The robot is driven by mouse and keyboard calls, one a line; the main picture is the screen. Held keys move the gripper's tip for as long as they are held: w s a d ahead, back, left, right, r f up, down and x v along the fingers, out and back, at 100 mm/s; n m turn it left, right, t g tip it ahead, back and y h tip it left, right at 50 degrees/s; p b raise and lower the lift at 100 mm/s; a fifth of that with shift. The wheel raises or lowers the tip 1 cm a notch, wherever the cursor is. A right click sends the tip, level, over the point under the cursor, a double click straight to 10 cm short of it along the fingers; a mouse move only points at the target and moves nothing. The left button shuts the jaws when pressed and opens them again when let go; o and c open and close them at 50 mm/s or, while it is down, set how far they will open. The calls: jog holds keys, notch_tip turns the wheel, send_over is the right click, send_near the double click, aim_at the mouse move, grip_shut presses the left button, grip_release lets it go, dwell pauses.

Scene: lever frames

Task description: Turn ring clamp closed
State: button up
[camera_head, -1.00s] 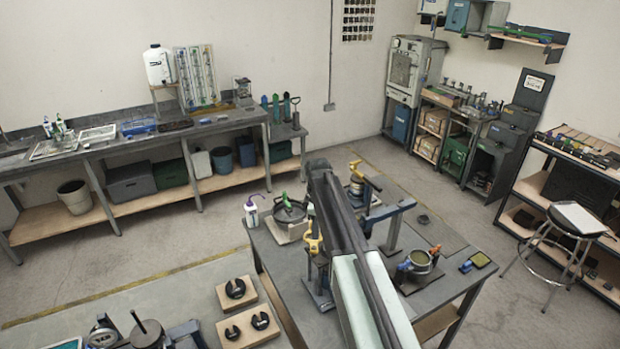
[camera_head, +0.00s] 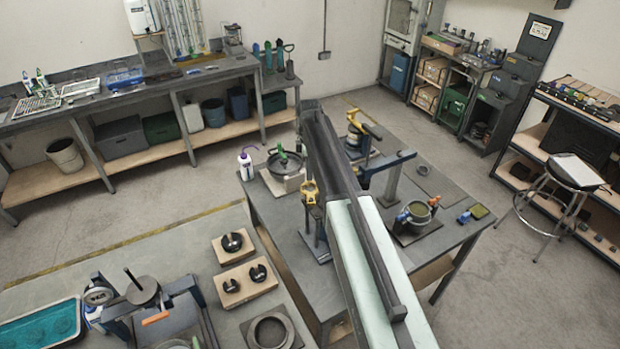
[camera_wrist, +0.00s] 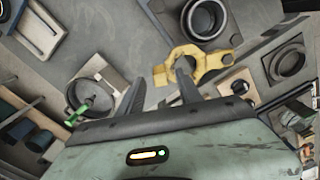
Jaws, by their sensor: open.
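In the wrist view, my gripper (camera_wrist: 160,83) is open, its two dark fingers spread with nothing held between them. A yellow forked clamp piece (camera_wrist: 212,62) lies just beyond the right finger; I cannot tell whether they touch. A yellow clamp (camera_head: 310,191) shows beside my arm in the head view. A round dark pan-like ring with a green handle (camera_wrist: 76,112) sits left of the fingers; a similar one (camera_head: 285,161) shows in the head view. A ring with orange and blue handles (camera_head: 419,211) stands on the bench's right. I cannot tell which is the ring clamp. My arm hides my gripper in the head view.
The grey bench (camera_head: 276,215) carries several fixtures close together. A blue-and-yellow post clamp (camera_head: 362,135) stands behind my arm. A white bottle (camera_head: 247,165) is at the left edge. A stool (camera_head: 565,185) stands right, with open floor between.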

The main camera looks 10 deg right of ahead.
jog(key=shift+f, duration=0.2)
grip_shut()
dwell(1.3)
